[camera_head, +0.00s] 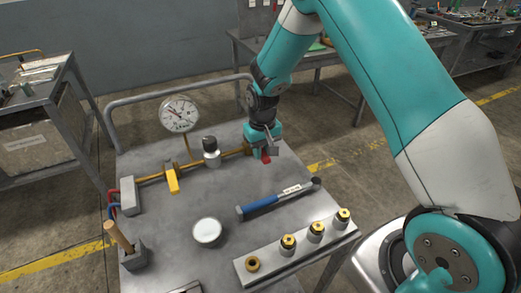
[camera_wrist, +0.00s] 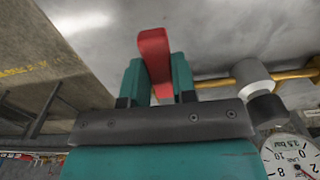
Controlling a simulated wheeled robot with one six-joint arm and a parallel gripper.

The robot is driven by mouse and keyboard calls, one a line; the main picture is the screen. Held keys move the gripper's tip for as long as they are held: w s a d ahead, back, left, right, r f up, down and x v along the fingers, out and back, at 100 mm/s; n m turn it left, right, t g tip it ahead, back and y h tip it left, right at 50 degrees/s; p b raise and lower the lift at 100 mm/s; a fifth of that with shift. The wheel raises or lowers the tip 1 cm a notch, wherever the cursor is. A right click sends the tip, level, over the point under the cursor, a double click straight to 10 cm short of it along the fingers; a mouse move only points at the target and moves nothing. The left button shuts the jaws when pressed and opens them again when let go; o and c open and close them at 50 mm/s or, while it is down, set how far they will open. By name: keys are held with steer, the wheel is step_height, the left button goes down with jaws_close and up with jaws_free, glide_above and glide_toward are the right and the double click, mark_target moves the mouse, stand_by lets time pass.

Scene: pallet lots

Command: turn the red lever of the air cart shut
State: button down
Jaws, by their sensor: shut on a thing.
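The air cart (camera_head: 190,215) has a grey top with a brass pipe (camera_head: 150,178) along its back part. The red lever (camera_head: 265,156) is at the right end of this pipe, mostly covered by my gripper (camera_head: 263,148). In the wrist view the red lever (camera_wrist: 153,50) stands between the two teal fingers of my gripper (camera_wrist: 157,80), its end sticking out past them. My gripper is shut on the lever. The lever's pivot and its angle to the pipe are hidden.
The pipe also carries a yellow lever (camera_head: 172,180), a black-topped regulator (camera_head: 211,152) and a round gauge (camera_head: 179,114). A blue-handled tool (camera_head: 262,203), a white round dish (camera_head: 207,231) and a block with brass fittings (camera_head: 297,250) occupy the front of the top.

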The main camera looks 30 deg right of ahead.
steer(key=shift+w+r, duration=0.1)
steer(key=shift+w, duration=0.05)
steer(key=c, duration=0.9)
jaws_free()
step_height(320, 180, up, 17)
steer(key=shift+r+b, duration=0.15)
steer(key=shift+b, duration=0.55)
